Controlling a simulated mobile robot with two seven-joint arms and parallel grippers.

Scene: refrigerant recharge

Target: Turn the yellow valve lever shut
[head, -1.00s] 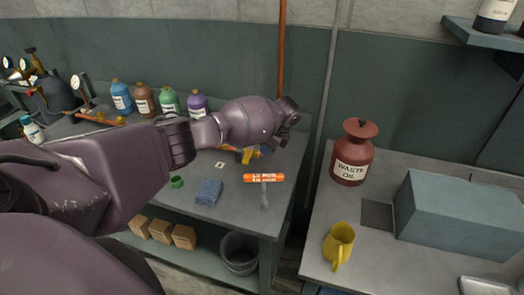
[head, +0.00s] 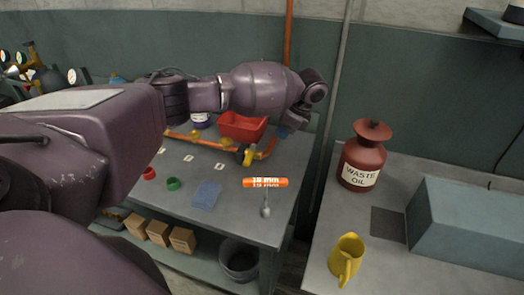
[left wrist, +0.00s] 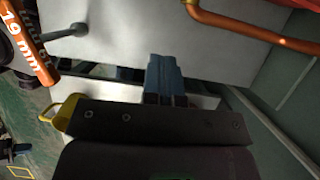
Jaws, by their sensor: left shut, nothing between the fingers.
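A yellow valve lever (head: 248,155) shows near the right end of the copper pipe assembly (head: 210,143) on the left bench. It is small, and I cannot tell its exact angle. My left gripper (head: 285,131) hangs above and to the right of that lever, partly hidden by its own wrist, and appears apart from it. In the left wrist view its blue fingers (left wrist: 166,76) are together and empty. The pipe also crosses the top right of that view (left wrist: 245,32), but no lever shows there.
A red bin (head: 241,127) stands behind the pipe. A gap separates this bench from the right one, which holds a waste oil can (head: 363,155) and a yellow mug (head: 346,259).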

